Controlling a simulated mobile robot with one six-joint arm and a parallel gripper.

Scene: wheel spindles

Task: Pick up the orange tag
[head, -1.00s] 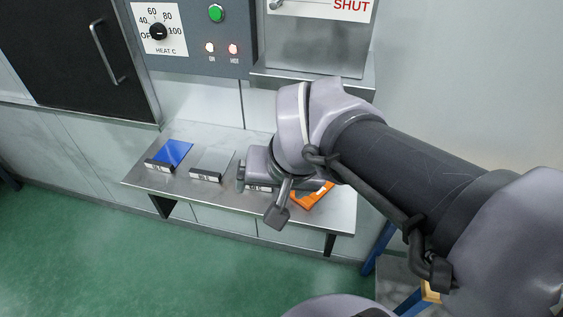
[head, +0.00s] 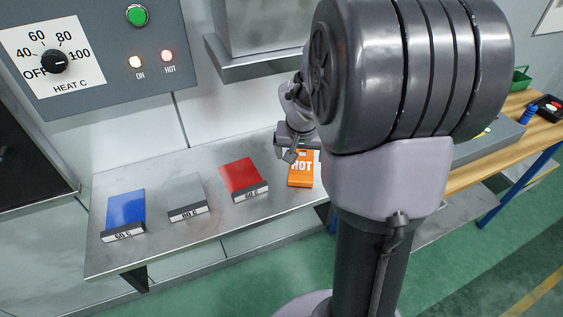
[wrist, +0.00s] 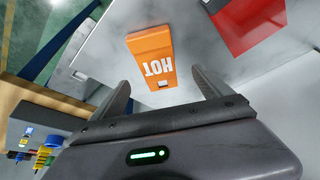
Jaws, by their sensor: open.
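The orange tag (head: 300,172), marked "HOT", lies flat near the right end of the grey metal shelf (head: 150,178). In the wrist view the tag (wrist: 150,52) lies beyond the fingertips, roughly midway between them, with its lettering upside down. My gripper (wrist: 163,88) is open and empty, its two fingers spread just short of the tag's near end. In the head view my gripper (head: 297,150) is at the tag's far end, partly hidden by my arm. Whether it touches the tag cannot be told.
A red piece (head: 242,175), a grey piece (head: 186,191) and a blue piece (head: 126,208), with labelled front blocks, lie left of the tag. A heat control panel (head: 100,60) is behind. A wooden bench (head: 500,150) with a green bin (head: 520,78) stands at the right.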

